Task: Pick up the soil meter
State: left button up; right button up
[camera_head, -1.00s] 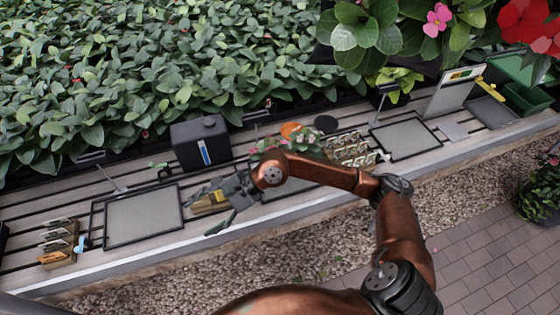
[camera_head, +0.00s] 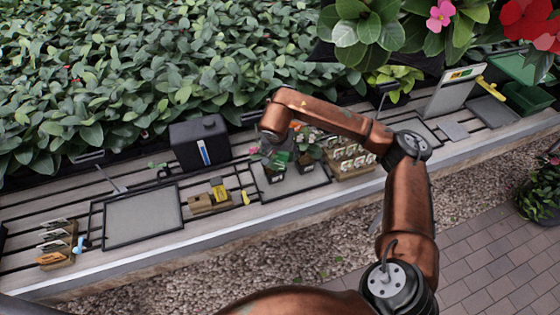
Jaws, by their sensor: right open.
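A small yellow, dark-edged piece (camera_head: 219,187) stands in a wooden block (camera_head: 203,204) on the slatted bench; it may be the soil meter, but it is too small to be sure. My right gripper (camera_head: 276,157) hangs from the wrist over two potted flowering plants (camera_head: 305,152), right of the block. It is open, and its fingers are small and partly lost among the leaves. A green piece shows beside it; I cannot tell whether it belongs to a pot. My left gripper is out of view.
A black box (camera_head: 200,143) stands behind the block. A small yellow item (camera_head: 246,198) lies to its right. A framed grey tray (camera_head: 142,216) is left, and a rack of white tags (camera_head: 352,158) is right. Dense foliage borders the back.

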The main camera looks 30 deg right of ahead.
aim_at(281, 154)
jog(key=x, duration=0.3)
jog(key=shift+w+d+f, duration=0.1)
jog(key=shift+f, duration=0.15)
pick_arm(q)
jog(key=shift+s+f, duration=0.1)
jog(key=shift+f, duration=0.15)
pick_arm(e)
jog(key=shift+r, duration=0.1)
jog(key=shift+c, duration=0.5)
jog(key=c, duration=1.3)
notch_tip(281, 154, up, 10)
jog(key=p, duration=0.5)
grip_shut()
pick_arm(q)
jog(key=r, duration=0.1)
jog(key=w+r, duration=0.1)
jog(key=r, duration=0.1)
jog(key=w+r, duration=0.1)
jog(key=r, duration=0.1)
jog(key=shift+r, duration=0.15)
